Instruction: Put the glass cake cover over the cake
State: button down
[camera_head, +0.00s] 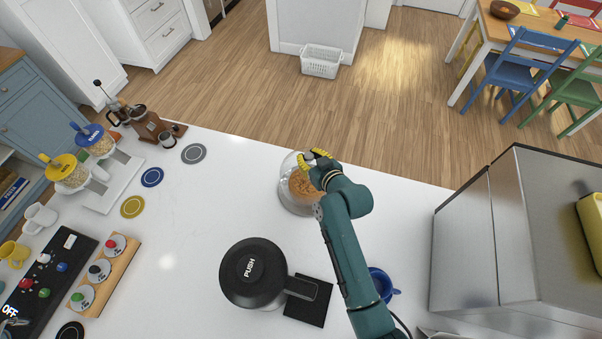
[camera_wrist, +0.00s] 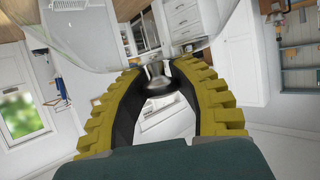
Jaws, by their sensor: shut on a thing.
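My gripper (camera_head: 316,165) is at the far side of the white counter. The clear glass cover (camera_head: 287,168) shows around and over the orange-brown cake (camera_head: 302,187) in the head view. Its clear curved wall (camera_wrist: 85,25) fills the top of the wrist view. My gripper and arm hide part of the cover and cake. I cannot tell whether the cover's rim touches the base or hangs above it.
A blue cup (camera_head: 382,283) is right of my arm. A steel appliance (camera_head: 475,250) bounds the right. The counter left of the cake is mostly clear.

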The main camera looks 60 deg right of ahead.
jog(key=shift+d+f, duration=0.1)
jog(key=shift+f, duration=2.25)
jog(key=shift+f, duration=0.2)
jog(key=c, duration=0.8)
grip_release()
